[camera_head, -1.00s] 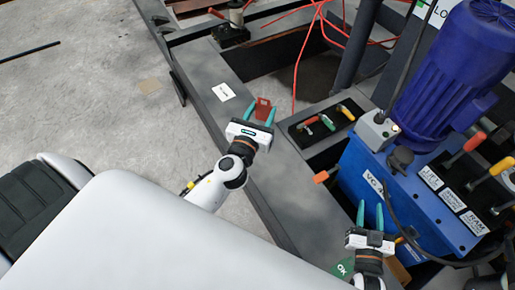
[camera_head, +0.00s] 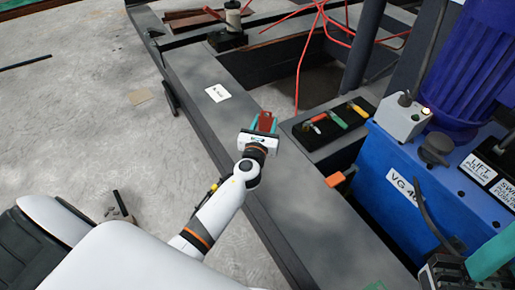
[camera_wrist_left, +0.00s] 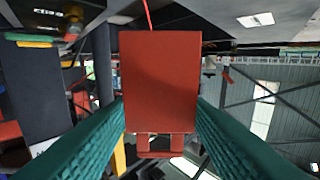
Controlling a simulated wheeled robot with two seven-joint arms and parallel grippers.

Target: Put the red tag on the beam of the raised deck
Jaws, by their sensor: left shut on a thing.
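The red tag (camera_head: 266,119) is held between the teal fingers of my left gripper (camera_head: 264,123). In the left wrist view the tag (camera_wrist_left: 160,80) is a flat red plate facing the camera, with a fingertip (camera_wrist_left: 110,125) on each side. The gripper and tag are over the dark grey beam (camera_head: 310,200) of the deck, near its inner edge. I cannot tell whether the tag touches the beam. My right gripper (camera_head: 478,266) is at the lower right, partly cut off, with one teal finger clearly showing.
A white label (camera_head: 218,92) lies on the beam. A black tray (camera_head: 333,143) with coloured-handled tools sits right of my left gripper. A blue machine (camera_head: 440,190) with a blue motor stands at the right. Red cables (camera_head: 321,22) run over the open deck bays.

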